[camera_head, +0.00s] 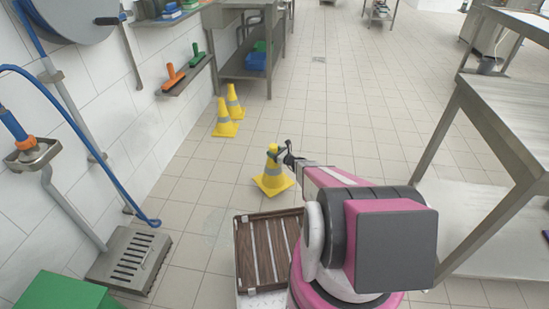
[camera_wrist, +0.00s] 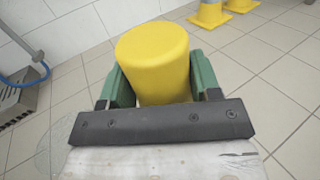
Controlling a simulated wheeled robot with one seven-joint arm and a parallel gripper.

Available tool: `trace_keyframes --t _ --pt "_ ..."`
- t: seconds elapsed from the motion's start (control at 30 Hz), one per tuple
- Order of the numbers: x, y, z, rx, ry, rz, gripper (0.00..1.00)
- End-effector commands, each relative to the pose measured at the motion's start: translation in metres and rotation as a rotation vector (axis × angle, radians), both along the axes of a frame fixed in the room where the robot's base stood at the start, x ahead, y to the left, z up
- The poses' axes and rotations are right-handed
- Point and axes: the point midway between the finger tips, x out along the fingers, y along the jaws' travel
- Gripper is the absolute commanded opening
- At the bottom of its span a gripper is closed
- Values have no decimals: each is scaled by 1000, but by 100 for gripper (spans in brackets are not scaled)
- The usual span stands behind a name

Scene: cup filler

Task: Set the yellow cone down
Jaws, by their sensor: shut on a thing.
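A yellow cone with a grey band (camera_head: 272,177) is upright at my gripper (camera_head: 285,154), out in front of my base. In the wrist view, the rounded yellow top of the cone (camera_wrist: 153,58) sits between the two green fingers of my gripper (camera_wrist: 160,82), which are shut on it. The cone's base looks close to or on the tiled floor; I cannot tell whether it touches. Its lower part is hidden in the wrist view.
Two more yellow cones (camera_head: 225,122) (camera_head: 234,101) stand by the left wall. A floor drain grate (camera_head: 130,258) and hose are at left, a steel table (camera_head: 513,110) at right. A wooden slatted tray (camera_head: 266,249) lies beside my arm. Floor around the cone is clear.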

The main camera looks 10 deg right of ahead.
Motion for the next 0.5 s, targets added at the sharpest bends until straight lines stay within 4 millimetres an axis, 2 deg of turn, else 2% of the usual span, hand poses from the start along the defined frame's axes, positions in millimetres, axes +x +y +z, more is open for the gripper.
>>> trace_keyframes --t 0.03,0.13,0.33,0.5 --pt "13 -3 -8 1 -1 0 1" --pt "23 -7 -14 1 -1 0 1" --pt "27 -9 -23 1 0 0 1" --pt "28 -9 -46 3 1 -1 1"
